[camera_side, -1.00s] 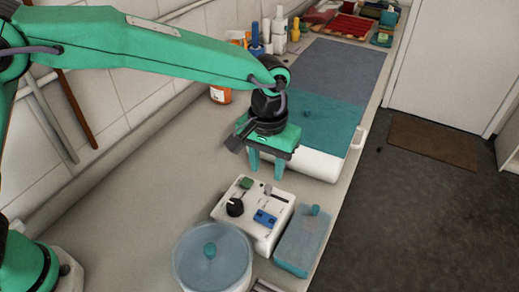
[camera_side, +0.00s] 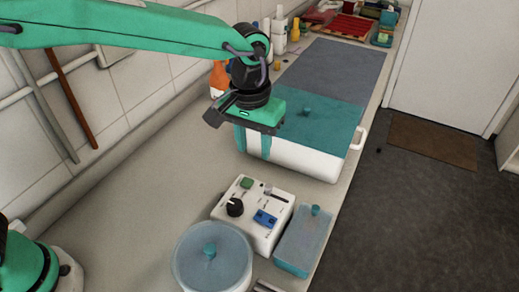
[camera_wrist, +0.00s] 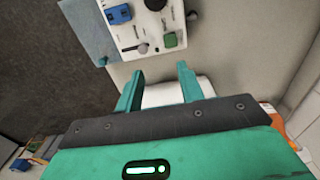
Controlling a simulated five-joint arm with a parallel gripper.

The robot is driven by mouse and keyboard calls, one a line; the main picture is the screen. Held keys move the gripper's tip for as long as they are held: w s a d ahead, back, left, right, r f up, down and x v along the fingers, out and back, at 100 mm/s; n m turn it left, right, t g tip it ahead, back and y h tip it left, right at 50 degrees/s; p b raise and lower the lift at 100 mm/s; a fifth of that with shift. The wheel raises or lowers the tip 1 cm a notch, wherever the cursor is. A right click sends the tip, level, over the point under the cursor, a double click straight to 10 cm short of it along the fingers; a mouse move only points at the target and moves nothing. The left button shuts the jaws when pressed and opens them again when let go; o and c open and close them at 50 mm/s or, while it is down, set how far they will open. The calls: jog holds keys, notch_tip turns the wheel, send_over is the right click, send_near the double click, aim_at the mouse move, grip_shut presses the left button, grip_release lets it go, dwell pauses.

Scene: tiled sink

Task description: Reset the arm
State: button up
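My gripper (camera_side: 252,152) hangs pointing down over the counter, beside the near left end of a white tub (camera_side: 305,163) with a teal lid. Its two teal fingers are apart and nothing shows between them. In the wrist view the open gripper (camera_wrist: 160,68) has bare counter between its fingertips, with part of a white surface nearer the palm. A white control box (camera_side: 260,222) with a black knob, green button, slider and blue switch stands on the counter in front of the gripper. The box (camera_wrist: 150,22) also shows at the top of the wrist view.
A round lidded pot (camera_side: 213,268) and a translucent lidded rectangular container (camera_side: 303,243) flank the control box. Bottles (camera_side: 278,30) and an orange spray bottle (camera_side: 219,76) stand behind, near the tiled wall. The counter's left side is clear.

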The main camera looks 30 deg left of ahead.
jog(key=s+a+r+t, duration=0.1)
jog(key=s+a+r, duration=0.25)
jog(key=a, duration=0.45)
jog(key=s+a+r+t, duration=0.1)
jog(key=s+a+r, duration=0.3)
jog(key=a, duration=0.5)
jog(key=s+a+f+t, duration=0.1)
jog(key=s+a+t, duration=0.2)
jog(key=s+a, duration=0.8)
